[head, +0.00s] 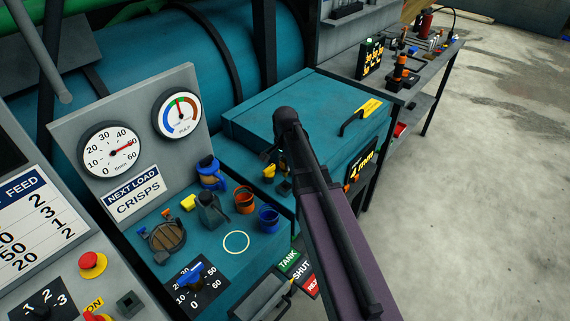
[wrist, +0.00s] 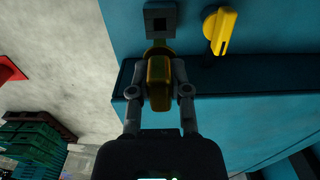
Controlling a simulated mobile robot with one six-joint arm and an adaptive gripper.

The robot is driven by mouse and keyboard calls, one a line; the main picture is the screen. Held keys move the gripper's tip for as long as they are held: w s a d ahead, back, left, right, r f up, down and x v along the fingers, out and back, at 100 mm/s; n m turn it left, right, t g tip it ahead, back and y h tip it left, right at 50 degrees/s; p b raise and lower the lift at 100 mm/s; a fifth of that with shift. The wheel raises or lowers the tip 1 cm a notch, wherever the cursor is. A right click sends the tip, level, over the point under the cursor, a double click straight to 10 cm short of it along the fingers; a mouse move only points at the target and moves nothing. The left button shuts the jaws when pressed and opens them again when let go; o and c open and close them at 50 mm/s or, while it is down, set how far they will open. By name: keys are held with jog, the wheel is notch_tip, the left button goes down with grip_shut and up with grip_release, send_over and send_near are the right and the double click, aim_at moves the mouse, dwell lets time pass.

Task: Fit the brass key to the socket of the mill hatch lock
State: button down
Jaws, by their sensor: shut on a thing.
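The brass key (wrist: 158,92) is held between the two grey fingers of my gripper (wrist: 159,68) in the wrist view. Its far end points up the picture, just short of the dark square socket (wrist: 161,20) in a grey plate on the teal face. Whether the key touches the socket plate cannot be told; the square hole shows uncovered. A yellow lever (wrist: 227,31) sits right of the socket. In the head view, my arm hides most of the gripper and the socket.
The teal hatch box (head: 250,115) has a dark handle (head: 351,122). Left of my arm, the console holds a grey jug (head: 211,212), an orange cup (head: 244,201) and a blue cup (head: 268,218). A workbench (head: 415,72) stands behind. The floor at right is clear.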

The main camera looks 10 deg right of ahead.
aim_at(285, 176)
jog(key=shift+f+b, duration=2)
jog(key=shift+f, duration=0.2)
jog(key=shift+f+b, duration=2.05)
dwell(0.8)
jog(key=c, duration=0.5)
grip_release()
jog(key=shift+r, duration=0.2)
